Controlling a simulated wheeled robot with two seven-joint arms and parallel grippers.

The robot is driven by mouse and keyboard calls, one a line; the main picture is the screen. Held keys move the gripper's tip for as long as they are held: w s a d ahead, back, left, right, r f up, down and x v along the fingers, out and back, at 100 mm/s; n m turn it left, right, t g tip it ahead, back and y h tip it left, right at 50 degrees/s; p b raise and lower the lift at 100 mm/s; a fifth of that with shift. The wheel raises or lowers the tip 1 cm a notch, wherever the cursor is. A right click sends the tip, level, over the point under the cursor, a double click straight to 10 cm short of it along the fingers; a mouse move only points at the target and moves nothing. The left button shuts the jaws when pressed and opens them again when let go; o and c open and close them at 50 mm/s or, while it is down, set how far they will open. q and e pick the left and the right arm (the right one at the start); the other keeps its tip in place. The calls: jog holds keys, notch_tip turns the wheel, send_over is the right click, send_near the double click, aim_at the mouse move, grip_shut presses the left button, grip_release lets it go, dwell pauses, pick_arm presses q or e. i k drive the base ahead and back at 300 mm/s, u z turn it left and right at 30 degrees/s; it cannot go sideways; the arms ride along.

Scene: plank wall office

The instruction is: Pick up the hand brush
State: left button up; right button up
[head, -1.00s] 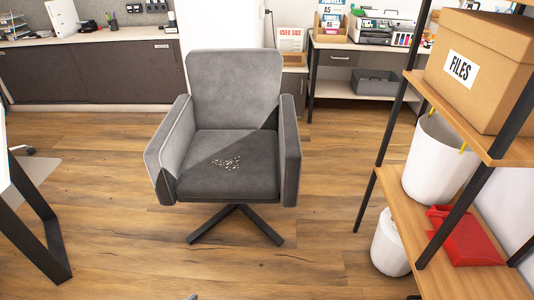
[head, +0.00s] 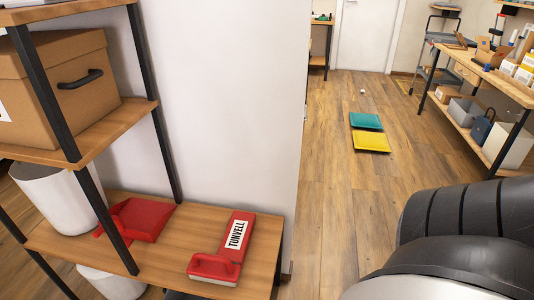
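A red piece with a raised handle and a pale lower edge (head: 213,267), which looks like the hand brush, lies near the front of the wooden shelf board (head: 180,245). It adjoins a long red piece with a white TUNVELL label (head: 236,236); I cannot tell whether the two are one object. A red dustpan-like piece (head: 140,218) lies to its left, partly behind a black shelf post. Neither of my grippers is in view. A black and grey link of my arm fills the lower right corner.
A cardboard box (head: 75,85) sits on the upper shelf, and a white bin (head: 62,198) on the lower one. A white wall (head: 230,100) stands behind. Teal (head: 366,121) and yellow (head: 371,141) trays lie on the open floor; a workbench (head: 480,75) is at right.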

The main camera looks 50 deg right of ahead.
aim_at(205, 268)
jog(key=z, duration=0.5)
jog(key=k, duration=0.1)
jog(key=z, duration=2.25)
jog(key=i, duration=1.2)
jog(key=u, duration=2.15)
